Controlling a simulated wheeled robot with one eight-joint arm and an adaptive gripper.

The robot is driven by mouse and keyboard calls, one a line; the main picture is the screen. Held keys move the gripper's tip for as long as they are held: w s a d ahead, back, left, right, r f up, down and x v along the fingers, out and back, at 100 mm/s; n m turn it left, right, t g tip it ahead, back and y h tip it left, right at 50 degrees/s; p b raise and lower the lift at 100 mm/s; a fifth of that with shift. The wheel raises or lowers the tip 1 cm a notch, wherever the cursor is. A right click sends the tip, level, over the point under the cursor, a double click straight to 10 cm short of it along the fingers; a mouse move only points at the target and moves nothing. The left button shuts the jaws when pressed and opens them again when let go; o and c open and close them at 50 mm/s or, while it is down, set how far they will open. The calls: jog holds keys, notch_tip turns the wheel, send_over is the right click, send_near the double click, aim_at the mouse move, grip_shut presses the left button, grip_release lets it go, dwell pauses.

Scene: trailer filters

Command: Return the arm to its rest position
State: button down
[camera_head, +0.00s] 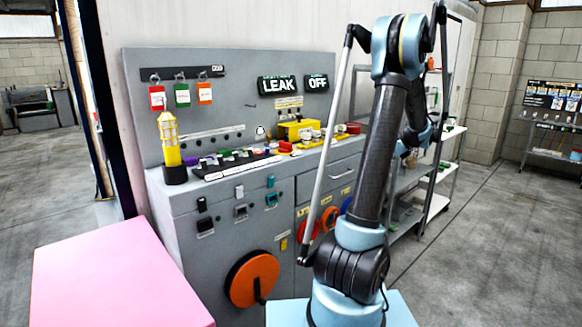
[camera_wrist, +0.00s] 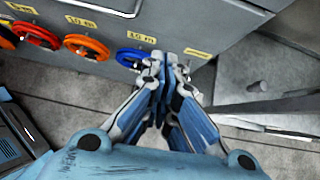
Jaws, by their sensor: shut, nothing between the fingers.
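My arm stands upright on its light-blue base in the right half of the head view, with a dark tube rising to a blue upper joint and the forearm folded down behind it. My gripper (camera_wrist: 170,62) shows in the wrist view with its blue and white fingers together and nothing between them. It points at the lower front of the grey cabinet (camera_wrist: 200,18), close to a blue ring (camera_wrist: 130,58) on the panel; I cannot tell the exact gap. In the head view the gripper is mostly hidden behind my arm.
The grey workbench (camera_head: 255,205) carries a yellow lamp (camera_head: 170,140), tags and LEAK and OFF signs. An orange wheel (camera_head: 252,279) is on its front. Metal shelves (camera_head: 440,160) stand right of it. A pink block (camera_head: 115,285) is at front left. Floor at right is clear.

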jog(key=s+a+r+n+g+h, duration=0.1)
jog(key=s+a+r+n+g, duration=0.1)
jog(key=s+a+n, duration=0.65)
jog(key=s+a+r+n+g+h, duration=0.15)
jog(key=s+a+n, duration=0.25)
jog(key=s+a, duration=0.85)
jog(key=s+a+f+n+h, duration=0.1)
jog(key=s+a+f+n, duration=0.2)
jog(key=s+n, duration=0.2)
jog(key=s+a+f+n+g, duration=0.1)
jog(key=s+a+f+n, duration=0.3)
jog(key=s, duration=0.4)
jog(key=s+a+f+n+h, duration=0.1)
jog(key=s+a+f+n, duration=0.2)
jog(key=s+n, duration=0.4)
jog(key=shift+s+a+f+h, duration=0.3)
jog(key=shift+a+f+h, duration=0.05)
jog(key=shift+f, duration=0.05)
jog(key=shift+w+f, duration=0.2)
jog(key=shift+w, duration=0.25)
jog(key=shift+s, duration=0.1)
